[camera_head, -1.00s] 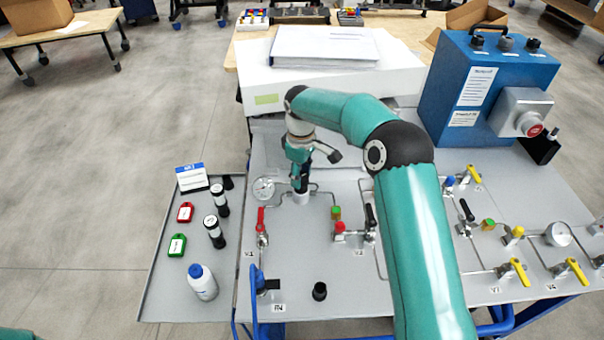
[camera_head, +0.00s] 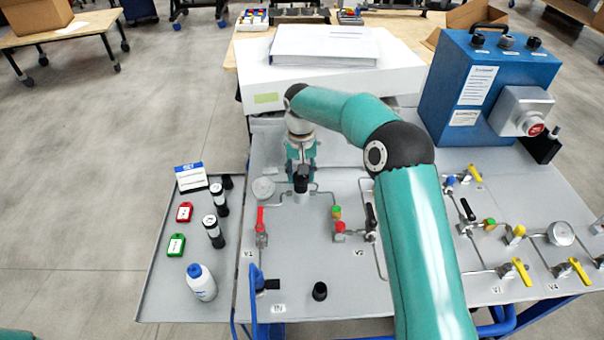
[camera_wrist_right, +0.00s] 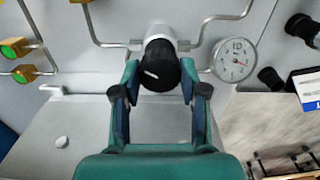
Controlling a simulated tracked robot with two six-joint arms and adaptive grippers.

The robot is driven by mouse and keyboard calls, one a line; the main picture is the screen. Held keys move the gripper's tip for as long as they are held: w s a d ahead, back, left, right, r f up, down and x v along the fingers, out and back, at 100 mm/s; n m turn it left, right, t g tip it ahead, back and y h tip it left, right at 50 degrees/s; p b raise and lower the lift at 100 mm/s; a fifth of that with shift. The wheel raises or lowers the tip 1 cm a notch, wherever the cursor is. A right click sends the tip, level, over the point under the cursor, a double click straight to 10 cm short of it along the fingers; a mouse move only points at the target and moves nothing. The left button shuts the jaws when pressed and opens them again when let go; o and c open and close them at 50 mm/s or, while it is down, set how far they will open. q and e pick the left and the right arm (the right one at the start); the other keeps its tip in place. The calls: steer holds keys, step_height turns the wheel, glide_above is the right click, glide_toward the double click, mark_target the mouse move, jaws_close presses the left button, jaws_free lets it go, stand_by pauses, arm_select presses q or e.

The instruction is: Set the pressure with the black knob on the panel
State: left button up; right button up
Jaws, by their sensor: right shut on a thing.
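The black knob (camera_wrist_right: 160,66) with a white mark sits on a silver regulator body (camera_wrist_right: 160,38) in the right wrist view. In the head view the knob (camera_head: 301,184) is at the left back of the grey panel (camera_head: 300,250). My right gripper (camera_wrist_right: 160,82) is shut on the knob, one finger on each side. It also shows in the head view (camera_head: 300,172), reaching down from above. The round pressure gauge (camera_wrist_right: 234,60) is just right of the knob in the wrist view, with a red needle. My left gripper is out of view.
A side tray (camera_head: 165,285) at the left holds a white bottle (camera_head: 201,282), dark cylinders and tags. A blue box (camera_head: 485,90) stands at the back right. A black cap (camera_head: 320,291) is near the front.

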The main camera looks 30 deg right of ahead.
steer(key=m, duration=0.3)
steer(key=shift+s+f, duration=0.1)
steer(key=shift+f, duration=0.05)
steer(key=shift+m, duration=0.4)
steer(key=o, duration=1.1)
steer(key=shift+o, duration=0.2)
steer(key=shift+r, duration=0.2)
